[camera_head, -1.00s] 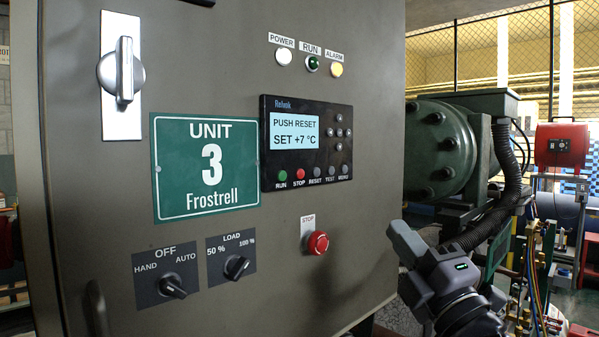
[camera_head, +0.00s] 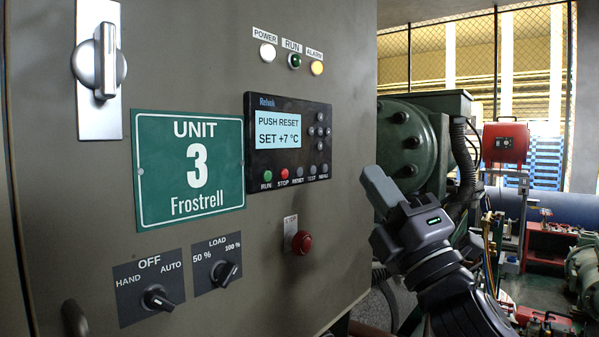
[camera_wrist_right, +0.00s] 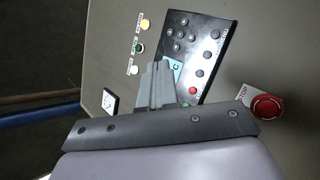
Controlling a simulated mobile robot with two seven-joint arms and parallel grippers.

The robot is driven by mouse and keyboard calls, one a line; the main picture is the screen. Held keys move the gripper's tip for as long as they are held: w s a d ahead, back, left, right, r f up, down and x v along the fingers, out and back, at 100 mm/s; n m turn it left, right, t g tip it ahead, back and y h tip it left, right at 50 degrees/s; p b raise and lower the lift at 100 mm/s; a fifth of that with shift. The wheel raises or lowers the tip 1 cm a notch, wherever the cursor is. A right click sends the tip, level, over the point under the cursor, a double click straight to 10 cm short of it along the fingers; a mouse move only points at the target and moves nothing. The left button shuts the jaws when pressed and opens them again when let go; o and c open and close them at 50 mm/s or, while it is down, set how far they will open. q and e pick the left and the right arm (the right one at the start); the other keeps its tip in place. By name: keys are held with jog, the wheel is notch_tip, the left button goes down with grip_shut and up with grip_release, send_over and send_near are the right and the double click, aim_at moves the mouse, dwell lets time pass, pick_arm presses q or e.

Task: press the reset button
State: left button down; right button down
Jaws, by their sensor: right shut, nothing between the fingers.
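The reset button is a small grey button (camera_head: 298,172) in the bottom row of the black controller panel (camera_head: 300,104), between the red STOP button (camera_head: 283,173) and the TEST button. The panel's screen (camera_head: 278,130) reads "PUSH RESET" and "SET +7 °C". My right gripper (camera_head: 368,178) is shut and empty, to the right of the panel and apart from it. In the right wrist view its closed fingers (camera_wrist_right: 158,80) cover part of the panel's screen and lower row. My left gripper is not in view.
A red emergency stop button (camera_head: 301,243) sticks out below the panel. Rotary switches (camera_head: 158,298) and a large handle (camera_head: 104,62) stand out from the cabinet door (camera_head: 250,290). A green compressor (camera_head: 408,140) stands behind my right arm.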

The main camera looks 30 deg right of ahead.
aim_at(299, 172)
jog(key=shift+w, duration=0.1)
jog(key=w+a, duration=0.3)
jog(key=w, duration=0.5)
jog(key=shift+a+p, duration=0.2)
jog(key=shift+p, duration=0.1)
jog(key=shift+w, duration=0.1)
dwell(1.7)
jog(key=shift+w+a, duration=0.15)
jog(key=shift+w, duration=0.15)
jog(key=shift+w+a, duration=0.15)
jog(key=shift+w, duration=0.15)
dwell(0.6)
jog(key=shift+s, duration=0.15)
jog(key=shift+s+d, duration=0.3)
jog(key=shift+s, duration=0.25)
